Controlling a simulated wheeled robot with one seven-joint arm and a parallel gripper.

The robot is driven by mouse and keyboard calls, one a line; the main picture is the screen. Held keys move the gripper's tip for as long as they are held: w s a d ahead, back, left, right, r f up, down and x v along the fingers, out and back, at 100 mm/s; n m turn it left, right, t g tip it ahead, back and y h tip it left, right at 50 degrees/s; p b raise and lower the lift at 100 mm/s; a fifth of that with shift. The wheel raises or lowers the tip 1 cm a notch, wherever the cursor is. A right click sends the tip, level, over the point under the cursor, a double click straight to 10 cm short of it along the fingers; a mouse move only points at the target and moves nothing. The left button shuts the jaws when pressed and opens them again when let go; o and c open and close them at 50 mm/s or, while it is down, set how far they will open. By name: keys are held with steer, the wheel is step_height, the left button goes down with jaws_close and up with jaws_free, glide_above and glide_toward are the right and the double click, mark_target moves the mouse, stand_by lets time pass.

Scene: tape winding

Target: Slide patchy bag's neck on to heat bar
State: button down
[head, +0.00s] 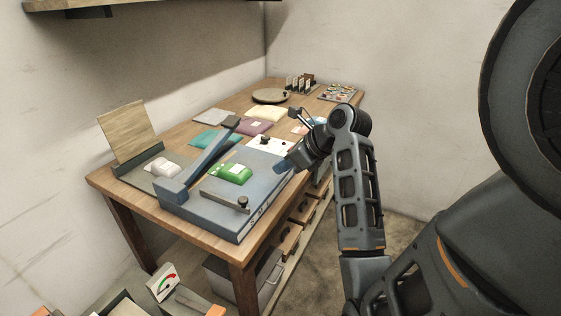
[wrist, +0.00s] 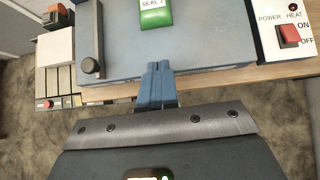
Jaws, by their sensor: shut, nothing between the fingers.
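A green bag (head: 231,174) with a white label lies on the blue sealer (head: 207,200). I cannot tell if it is the patchy bag. The sealer's long blue arm (head: 202,160) is raised at a slant, and a dark bar with a knob (head: 226,201) lies along the sealer's front side. In the wrist view, a green patch reading "SEAL" (wrist: 155,14) shows at the top edge. My gripper (wrist: 156,68) is shut and empty at the sealer's edge, apart from the green bag. It also shows at the sealer's right side in the head view (head: 282,167).
A pale bag (head: 165,166) lies left of the sealer by an upright wooden board (head: 128,131). Teal (head: 210,139), purple (head: 252,126) and cream (head: 265,114) bags lie behind. A white switch box (wrist: 285,30) with a red switch stands right of my gripper. Open drawers are below the tabletop.

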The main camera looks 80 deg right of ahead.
mark_target(246, 171)
steer(key=x, duration=0.5)
steer(key=shift+w+f, duration=0.1)
steer(key=shift+f, duration=0.1)
steer(key=w, duration=0.3)
steer(key=shift+w+d+f+p, duration=0.1)
steer(key=shift+d+f+p, duration=0.1)
steer(key=shift+d+p, duration=0.2)
steer(key=shift+w+d, duration=0.15)
steer(key=shift+w, duration=0.4)
steer(key=shift+w+d+r+p, duration=0.1)
steer(key=shift+w+r+p, duration=0.1)
steer(key=shift+w+p, duration=0.7)
steer(key=shift+p, duration=0.1)
steer(key=shift+w+d+f, duration=0.1)
steer(key=shift+d+f, duration=0.05)
steer(key=shift+f, duration=0.05)
